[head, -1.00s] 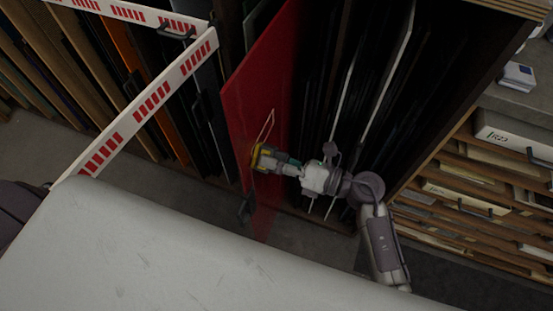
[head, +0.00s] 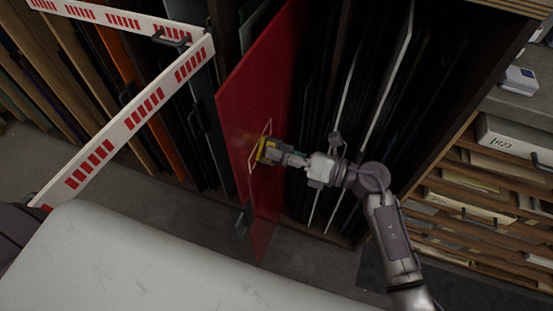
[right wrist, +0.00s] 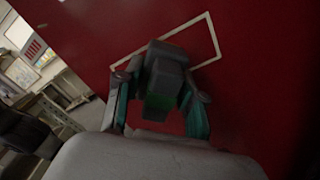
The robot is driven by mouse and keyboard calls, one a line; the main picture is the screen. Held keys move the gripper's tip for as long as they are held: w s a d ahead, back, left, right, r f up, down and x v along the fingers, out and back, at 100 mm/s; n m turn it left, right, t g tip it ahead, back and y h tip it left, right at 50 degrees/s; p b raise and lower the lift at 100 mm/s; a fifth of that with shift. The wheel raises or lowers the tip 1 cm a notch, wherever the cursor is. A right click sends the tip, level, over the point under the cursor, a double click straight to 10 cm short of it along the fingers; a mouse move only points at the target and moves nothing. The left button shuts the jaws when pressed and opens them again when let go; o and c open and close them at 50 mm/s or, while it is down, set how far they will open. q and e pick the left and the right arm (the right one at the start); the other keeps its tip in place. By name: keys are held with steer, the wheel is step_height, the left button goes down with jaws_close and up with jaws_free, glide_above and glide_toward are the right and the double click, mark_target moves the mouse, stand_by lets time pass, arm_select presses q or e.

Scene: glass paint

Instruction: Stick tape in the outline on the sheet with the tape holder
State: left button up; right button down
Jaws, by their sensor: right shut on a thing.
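The red sheet (head: 235,110) stands upright and tilted, in front of the dark rack. A thin pale outline (head: 252,163) is on its face, and one side of it shows in the right wrist view (right wrist: 195,20). In the right wrist view the grey tape holder (right wrist: 166,72) sits between the fingers, in front of the sheet. I cannot tell whether it touches the sheet. My left gripper is not in view.
A white barrier with red marks (head: 125,125) crosses the left. A pale, scuffed surface (head: 150,270) fills the lower left. A rack of upright panels (head: 340,110) is behind my right arm. Drawers (head: 480,180) stand at the right.

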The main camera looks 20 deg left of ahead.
steer(key=shift+w+f+b, duration=0.1)
steer(key=shift+w+b, duration=0.55)
steer(key=shift+w, duration=0.6)
steer(key=w+b, duration=0.2)
steer(key=w, duration=0.1)
steer(key=shift+b, duration=0.35)
steer(key=shift+w, duration=0.3)
steer(key=shift+s, duration=0.2)
steer(key=shift+s+r+p, duration=0.2)
steer(key=shift+s+p, duration=0.25)
steer(key=shift+s, duration=0.2)
steer(key=shift+s+p, duration=0.4)
steer(key=shift+s, duration=0.35)
steer(key=shift+s+a+f+p, duration=0.15)
steer(key=shift+s+p, duration=0.9)
steer(key=shift+s, duration=1.15)
